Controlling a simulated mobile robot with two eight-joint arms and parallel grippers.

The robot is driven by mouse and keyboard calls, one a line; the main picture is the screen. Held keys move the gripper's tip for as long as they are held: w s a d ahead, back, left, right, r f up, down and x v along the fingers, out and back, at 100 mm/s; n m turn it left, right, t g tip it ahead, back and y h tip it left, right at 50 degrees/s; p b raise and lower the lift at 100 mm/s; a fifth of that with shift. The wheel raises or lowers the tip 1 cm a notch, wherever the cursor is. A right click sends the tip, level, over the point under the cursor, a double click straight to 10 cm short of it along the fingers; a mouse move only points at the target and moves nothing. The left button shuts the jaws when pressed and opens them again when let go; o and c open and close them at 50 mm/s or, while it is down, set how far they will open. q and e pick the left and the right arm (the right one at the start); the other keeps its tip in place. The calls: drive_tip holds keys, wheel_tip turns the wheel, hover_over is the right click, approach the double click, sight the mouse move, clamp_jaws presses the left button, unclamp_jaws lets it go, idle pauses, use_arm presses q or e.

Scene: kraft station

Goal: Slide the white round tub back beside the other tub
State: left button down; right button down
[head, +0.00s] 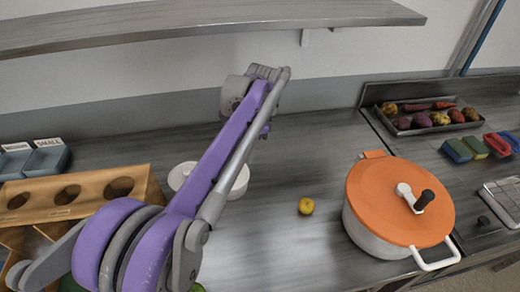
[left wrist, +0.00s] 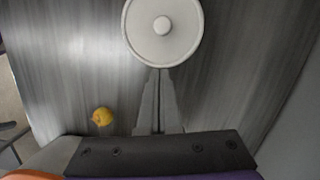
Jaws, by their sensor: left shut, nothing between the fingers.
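A white round tub (left wrist: 180,40) with a lid and a centre knob stands upright on the counter. In the head view the fingertips are hidden by the arm. My right gripper is out of view.
A yellow fruit (head: 306,206) lies on the counter (head: 290,155) right of the tub. A large pot with an orange lid (head: 385,200) stands farther right. A wooden holder with round holes (head: 90,190) is at left. A shelf (head: 200,22) overhangs the back.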

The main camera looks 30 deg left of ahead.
use_arm(q)
hover_over(230, 181)
drive_tip(key=w+a, duration=0.1)
drive_tip(key=shift+w+a, duration=0.15)
drive_tip(key=shift+w, duration=0.05)
drive_tip(key=shift+f, duration=0.85)
drive_tip(key=shift+d, duration=0.2)
